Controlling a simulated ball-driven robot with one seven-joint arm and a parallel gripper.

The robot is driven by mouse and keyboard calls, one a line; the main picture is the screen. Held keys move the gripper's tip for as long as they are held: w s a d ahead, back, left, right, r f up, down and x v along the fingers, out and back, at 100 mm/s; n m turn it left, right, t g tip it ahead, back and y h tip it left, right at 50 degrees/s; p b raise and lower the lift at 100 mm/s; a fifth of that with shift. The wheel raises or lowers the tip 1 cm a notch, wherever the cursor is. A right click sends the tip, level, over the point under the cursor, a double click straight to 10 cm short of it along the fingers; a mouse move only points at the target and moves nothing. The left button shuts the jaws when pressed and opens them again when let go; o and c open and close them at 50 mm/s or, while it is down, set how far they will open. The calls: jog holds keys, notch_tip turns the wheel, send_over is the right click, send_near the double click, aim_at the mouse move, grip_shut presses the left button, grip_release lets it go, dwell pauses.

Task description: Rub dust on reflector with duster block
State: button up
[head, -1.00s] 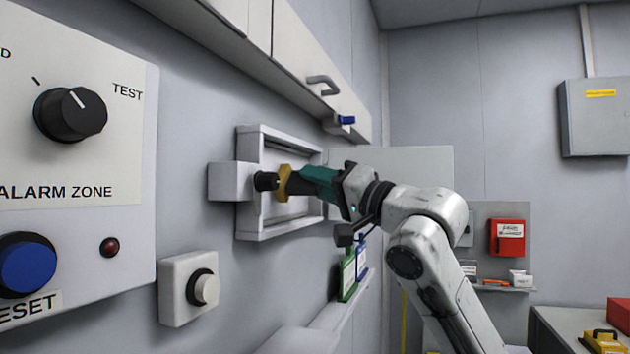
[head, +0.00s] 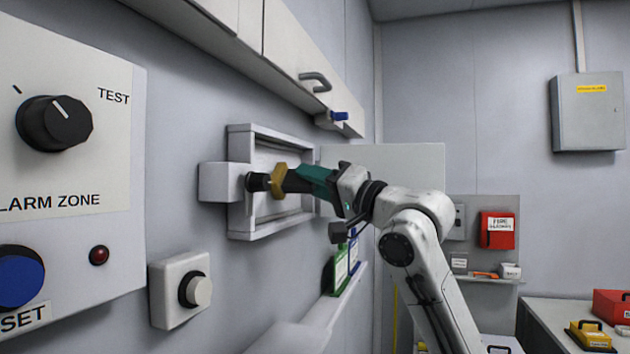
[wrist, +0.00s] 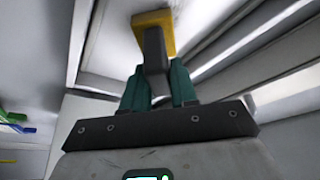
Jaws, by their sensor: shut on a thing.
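My gripper (head: 312,178) is shut on the dark handle of the duster block (head: 278,182), which has a yellow pad. In the wrist view the teal fingers of my gripper (wrist: 156,84) close on that handle, and the yellow pad of the block (wrist: 153,20) points away from me. The pad is in front of a framed, shallow recess (head: 240,224) on the left wall. I take its pale inner panel (head: 268,206) for the reflector, but cannot be sure. Whether the pad touches it, I cannot tell. No dust can be made out.
A white box (head: 216,183) with a black round part stands out beside the pad. A pale door or panel (head: 405,170) is right of the recess. Cupboards (head: 290,60) hang above. A control panel (head: 90,180) and a button box (head: 180,292) are nearer. A ledge (head: 320,312) runs below.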

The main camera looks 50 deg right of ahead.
jog(key=s+a, duration=0.2)
jog(key=a, duration=0.3)
jog(key=shift+a+p, duration=0.35)
jog(key=shift+a, duration=0.05)
dwell(0.3)
jog(key=s+d, duration=0.2)
jog(key=s, duration=0.3)
jog(key=shift+s, duration=0.35)
jog(key=shift+s+d, duration=0.1)
jog(key=shift+d, duration=0.05)
jog(key=s, duration=0.1)
jog(key=s+d+p, duration=0.1)
jog(key=shift+s, duration=0.3)
dwell(0.5)
jog(key=w+a+p, duration=0.1)
jog(key=w+a, duration=0.1)
jog(key=w, duration=0.4)
jog(key=shift+w+a, duration=0.25)
jog(key=shift+a, duration=0.05)
jog(key=shift+w+a+p, duration=0.2)
jog(key=shift+w+p, duration=0.05)
jog(key=shift+w, duration=0.25)
jog(key=shift+w+a+p, duration=0.15)
jog(key=shift+w+p, duration=0.05)
jog(key=shift+w, duration=0.3)
dwell(0.8)
